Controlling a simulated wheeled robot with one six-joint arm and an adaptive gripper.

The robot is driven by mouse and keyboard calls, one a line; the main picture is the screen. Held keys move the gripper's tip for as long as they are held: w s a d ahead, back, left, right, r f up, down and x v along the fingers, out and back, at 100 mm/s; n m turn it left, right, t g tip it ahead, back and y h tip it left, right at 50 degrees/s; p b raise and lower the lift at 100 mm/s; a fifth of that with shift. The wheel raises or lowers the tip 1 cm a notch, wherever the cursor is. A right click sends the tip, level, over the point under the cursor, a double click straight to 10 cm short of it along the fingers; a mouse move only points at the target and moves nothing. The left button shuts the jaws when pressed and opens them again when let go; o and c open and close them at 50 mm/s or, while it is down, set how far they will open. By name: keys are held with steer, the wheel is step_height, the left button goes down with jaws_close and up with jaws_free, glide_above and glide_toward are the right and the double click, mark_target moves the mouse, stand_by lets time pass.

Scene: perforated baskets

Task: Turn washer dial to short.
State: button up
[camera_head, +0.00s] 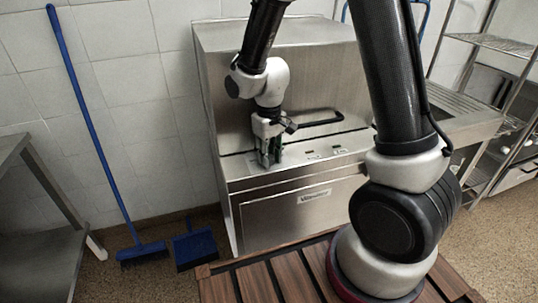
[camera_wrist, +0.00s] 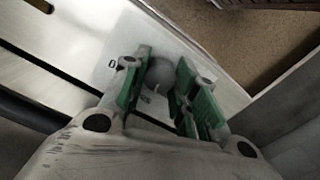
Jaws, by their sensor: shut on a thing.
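The washer (camera_head: 291,206) is a stainless steel machine standing against the tiled wall, with a sloped control strip along its front. The dial (camera_wrist: 159,76) is a round grey knob on a pale label in the wrist view. My gripper (camera_wrist: 157,82) has its green-padded fingers on both sides of the dial and is shut on it. In the head view my gripper (camera_head: 269,158) reaches down to the left part of the control strip, and its fingers hide the dial there. Which setting the dial points to cannot be read.
A black bar handle (camera_head: 322,118) sticks out from the washer to the right of my gripper. A blue broom (camera_head: 92,120) and a blue dustpan (camera_head: 194,247) stand at the left. A steel table (camera_head: 40,220) is at far left, and wire shelves (camera_head: 495,43) at right.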

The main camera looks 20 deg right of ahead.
steer(key=shift+m, duration=1)
steer(key=shift+w, duration=0.1)
steer(key=o, duration=0.8)
steer(key=shift+r, duration=0.1)
step_height(320, 180, up, 12)
